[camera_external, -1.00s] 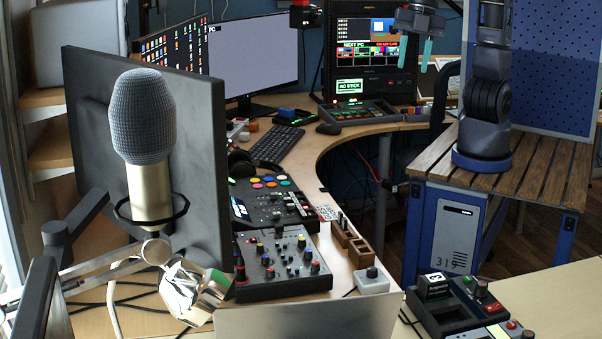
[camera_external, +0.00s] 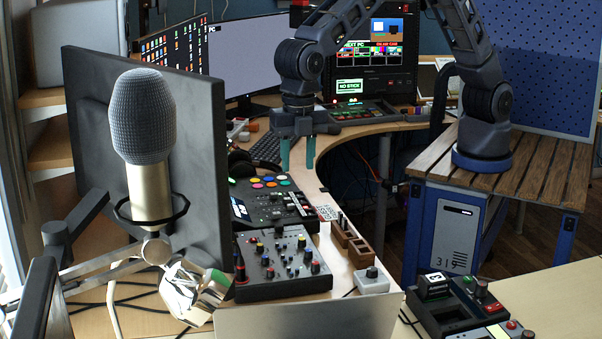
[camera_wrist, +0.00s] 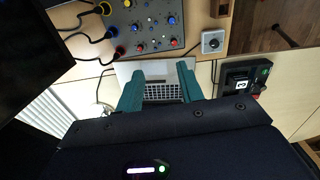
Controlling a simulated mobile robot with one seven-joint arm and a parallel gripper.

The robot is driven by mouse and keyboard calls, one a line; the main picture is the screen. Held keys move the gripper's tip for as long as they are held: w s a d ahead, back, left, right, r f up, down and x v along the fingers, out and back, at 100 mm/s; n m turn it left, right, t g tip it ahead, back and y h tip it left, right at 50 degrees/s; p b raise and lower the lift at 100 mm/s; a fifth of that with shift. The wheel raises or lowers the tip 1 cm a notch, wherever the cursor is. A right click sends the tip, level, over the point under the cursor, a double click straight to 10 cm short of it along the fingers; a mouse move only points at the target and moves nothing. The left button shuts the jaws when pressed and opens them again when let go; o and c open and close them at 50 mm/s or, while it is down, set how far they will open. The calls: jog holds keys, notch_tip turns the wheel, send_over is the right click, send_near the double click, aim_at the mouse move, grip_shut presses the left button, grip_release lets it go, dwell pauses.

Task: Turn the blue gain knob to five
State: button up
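The mixer with several small coloured knobs (camera_external: 283,282) sits on the desk, left of centre in the external view. It shows at the top of the wrist view (camera_wrist: 150,28), where blue knobs stand among red ones. One blue knob (camera_wrist: 172,20) is near its right side and another (camera_wrist: 134,27) is further left. I cannot read any labels or scale numbers, so I cannot tell which is the gain knob. My gripper (camera_external: 297,163) points down in the air, apart from the mixer. In the wrist view its fingers (camera_wrist: 160,80) are spread with nothing between them.
A microphone (camera_external: 143,120) and monitor back (camera_external: 90,110) stand left of the mixer. A laptop (camera_wrist: 162,88) lies beyond the fingertips in the wrist view. A small grey box with one knob (camera_external: 371,281) is right of the mixer. A button deck (camera_external: 268,205) lies behind it.

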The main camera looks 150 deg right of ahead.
jog(key=n, duration=0.2)
send_near(266, 255)
jog(key=shift+g+y, duration=0.3)
jog(key=shift+g, duration=0.1)
notch_tip(266, 255, down, 8)
jog(key=shift+w+d+f, duration=0.15)
jog(key=shift+d, duration=0.05)
grip_shut()
